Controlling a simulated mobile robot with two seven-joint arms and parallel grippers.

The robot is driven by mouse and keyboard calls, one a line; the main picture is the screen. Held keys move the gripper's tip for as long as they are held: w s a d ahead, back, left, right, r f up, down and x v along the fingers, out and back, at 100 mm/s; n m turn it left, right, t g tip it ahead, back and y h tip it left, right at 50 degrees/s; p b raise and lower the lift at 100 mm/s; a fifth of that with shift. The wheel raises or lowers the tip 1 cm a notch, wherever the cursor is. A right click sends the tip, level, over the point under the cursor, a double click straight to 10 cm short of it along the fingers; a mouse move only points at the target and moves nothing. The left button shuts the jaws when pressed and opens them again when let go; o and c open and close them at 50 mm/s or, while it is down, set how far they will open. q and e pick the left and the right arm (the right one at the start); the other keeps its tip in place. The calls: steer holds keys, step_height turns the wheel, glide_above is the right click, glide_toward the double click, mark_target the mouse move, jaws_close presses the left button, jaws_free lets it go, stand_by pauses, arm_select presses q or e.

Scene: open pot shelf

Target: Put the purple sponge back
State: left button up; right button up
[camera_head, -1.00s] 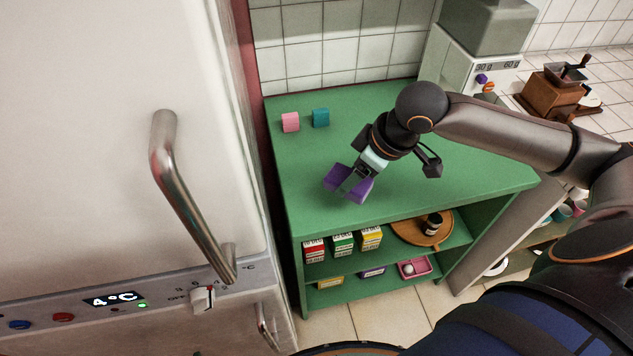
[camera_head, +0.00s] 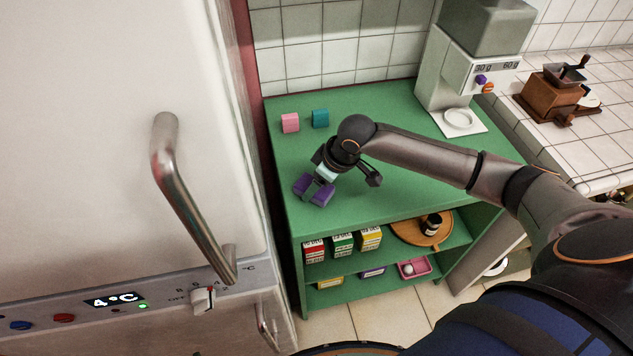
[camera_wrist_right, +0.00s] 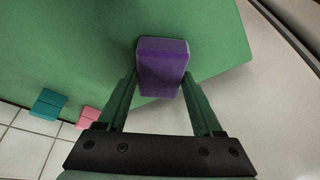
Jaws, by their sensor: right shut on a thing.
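The purple sponge (camera_head: 321,195) is held between the fingers of my right gripper (camera_head: 313,187), over the left front part of the green shelf top (camera_head: 400,170). In the right wrist view the purple sponge (camera_wrist_right: 163,66) sits between the two fingertips of my right gripper (camera_wrist_right: 160,88), with green surface behind it. I cannot tell whether it touches the shelf top. A pink sponge (camera_head: 290,122) and a teal sponge (camera_head: 320,118) stand side by side at the back left of the top. My left gripper is not in view.
A fridge with a long handle (camera_head: 185,195) stands close on the left. Small boxes (camera_head: 343,243) and a round wooden tray (camera_head: 402,232) are on the shelf below. The left top is mostly clear.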

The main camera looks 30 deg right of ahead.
steer(key=shift+f, duration=0.15)
steer(key=o, duration=1.2)
steer(key=v, duration=1.2)
steer(key=shift+p, duration=0.35)
